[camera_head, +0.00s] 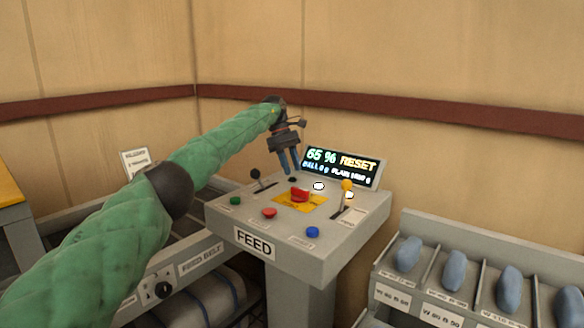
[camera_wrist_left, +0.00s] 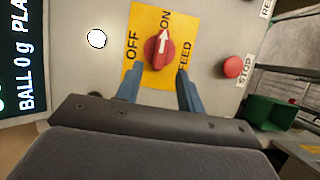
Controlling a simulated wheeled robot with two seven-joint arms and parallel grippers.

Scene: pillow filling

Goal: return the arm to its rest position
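My left gripper (camera_head: 289,160) hangs over the FEED console (camera_head: 237,216), in front of its display. In the left wrist view its two blue fingers (camera_wrist_left: 160,92) are apart with nothing between them. A red rotary knob (camera_wrist_left: 157,48) on a yellow plate lies just beyond the fingertips, its white arrow toward ON. The knob (camera_head: 299,195) also shows in the head view, below the gripper. My green-sleeved left arm reaches in from the lower left. My right gripper is in neither view.
A black-knobbed lever (camera_head: 256,176) and a yellow-knobbed lever (camera_head: 347,187) stand up from the console. A feed belt (camera_head: 184,275) runs at left. A rack (camera_head: 434,280) of blue-grey pillows is at right.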

